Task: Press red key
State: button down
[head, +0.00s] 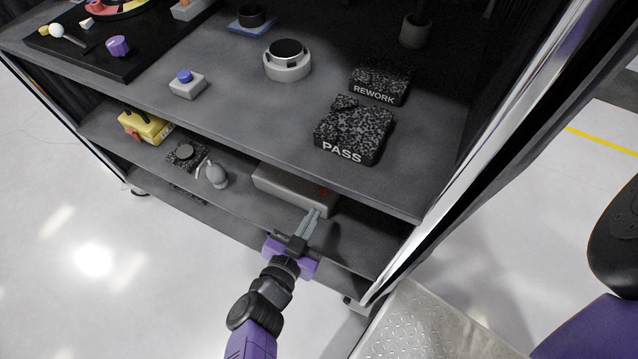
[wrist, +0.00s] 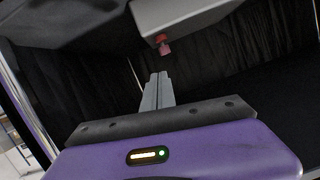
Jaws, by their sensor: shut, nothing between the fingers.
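The red key (head: 323,191) is a small red piece on the right end of a light grey box (head: 283,187) on the lower shelf. In the wrist view the red key (wrist: 163,44) sticks out from the box's face (wrist: 180,14), just above and beyond my fingertips. My gripper (head: 313,215) reaches in at the shelf's front, with its fingers together and nothing between them. It also shows in the wrist view (wrist: 159,77). A gap seems to lie between the fingertips and the key; whether they touch is hard to tell.
The upper shelf (head: 235,85) overhangs the box and bears PASS (head: 345,150) and REWORK (head: 374,96) blocks. A grey rounded object (head: 217,175) and a yellow case (head: 145,127) stand left on the lower shelf. A bright metal post (head: 480,150) bounds the right.

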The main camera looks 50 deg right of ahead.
jog(key=shift+w+a+r+n+g+h, duration=0.1)
jog(key=shift+w+a+r+n, duration=0.15)
jog(key=shift+w, duration=0.15)
jog(key=shift+w+a+r+n+g+h, duration=0.1)
jog(key=shift+w+r+n, duration=0.1)
jog(key=shift+w, duration=0.2)
jog(key=shift+w+a+r+n+g+h, duration=0.15)
jog(key=shift+w+a+n, duration=0.1)
jog(key=shift+w, duration=0.15)
send_over(319, 201)
jog(key=shift+d+f, duration=0.2)
jog(key=shift+f, duration=1.05)
notch_tip(319, 201, down, 3)
jog(key=shift+a+r, duration=0.15)
jog(key=shift+f+b, duration=0.3)
jog(key=shift+f, duration=0.35)
